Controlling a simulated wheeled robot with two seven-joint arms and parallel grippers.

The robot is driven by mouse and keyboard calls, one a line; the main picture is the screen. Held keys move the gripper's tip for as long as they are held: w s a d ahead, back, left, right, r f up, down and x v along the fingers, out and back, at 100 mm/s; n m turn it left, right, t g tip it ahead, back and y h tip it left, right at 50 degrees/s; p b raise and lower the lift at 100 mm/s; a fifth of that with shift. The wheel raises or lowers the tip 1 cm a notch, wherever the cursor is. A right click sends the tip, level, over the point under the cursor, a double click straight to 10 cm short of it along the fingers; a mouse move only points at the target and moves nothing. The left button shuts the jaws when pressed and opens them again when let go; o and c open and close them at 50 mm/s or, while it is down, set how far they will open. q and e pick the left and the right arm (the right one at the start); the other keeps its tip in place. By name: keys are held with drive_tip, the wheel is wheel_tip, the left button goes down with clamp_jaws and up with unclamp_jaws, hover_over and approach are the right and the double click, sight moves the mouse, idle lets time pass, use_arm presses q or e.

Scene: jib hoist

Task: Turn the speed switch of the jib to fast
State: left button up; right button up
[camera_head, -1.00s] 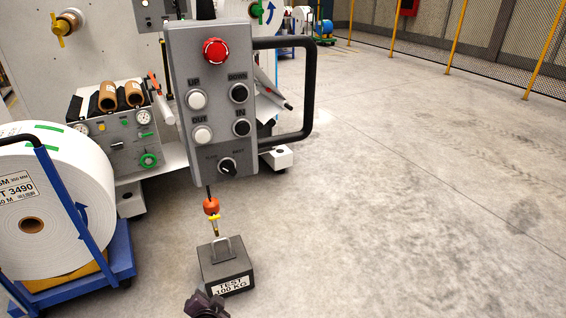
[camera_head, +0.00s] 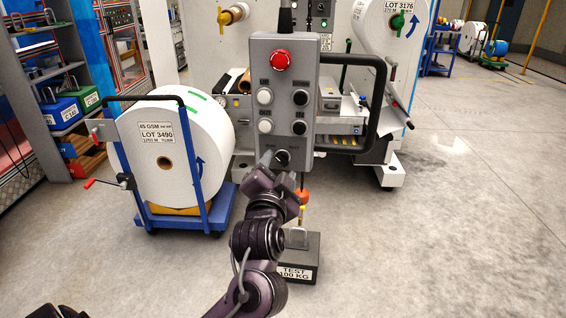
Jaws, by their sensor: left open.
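The grey jib control pendant (camera_head: 283,90) hangs upright in the middle of the head view. It has a red stop button on top, white and black push buttons in pairs, and a black loop handle on the right. The black speed switch (camera_head: 283,157) is a small rotary knob low on the panel; its pointer direction is too small to tell. My left gripper (camera_head: 277,160) is open, its fingertips at the lower part of the panel around or just before the switch. Contact cannot be told. My right gripper is not in view.
A test weight (camera_head: 298,268) sits on the floor below the pendant, near my left arm, under an orange hook piece (camera_head: 303,196). A white roll (camera_head: 172,150) on a blue cart (camera_head: 189,220) stands left. A machine stands behind. The floor at right is clear.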

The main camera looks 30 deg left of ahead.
sight(282, 159)
use_arm(q)
drive_tip(key=shift+x, duration=1.05)
drive_tip(key=shift+w, duration=0.35)
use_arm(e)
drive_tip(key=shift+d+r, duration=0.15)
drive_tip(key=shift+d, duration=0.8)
use_arm(q)
drive_tip(key=c, duration=1)
drive_tip(key=shift+r+m+p, duration=0.1)
drive_tip(key=shift+m+p, duration=0.2)
drive_tip(key=shift+p, duration=0.35)
drive_tip(key=m+p, duration=1)
drive_tip(key=p, duration=0.7)
drive_tip(key=shift+d, duration=0.1)
drive_tip(key=m+p, duration=0.1)
drive_tip(key=m, duration=0.2)
drive_tip(key=shift+f+p, duration=0.3)
drive_tip(key=shift+p, duration=0.1)
drive_tip(key=m, duration=0.3)
drive_tip(key=shift+f, duration=0.2)
drive_tip(key=shift+m, duration=0.7)
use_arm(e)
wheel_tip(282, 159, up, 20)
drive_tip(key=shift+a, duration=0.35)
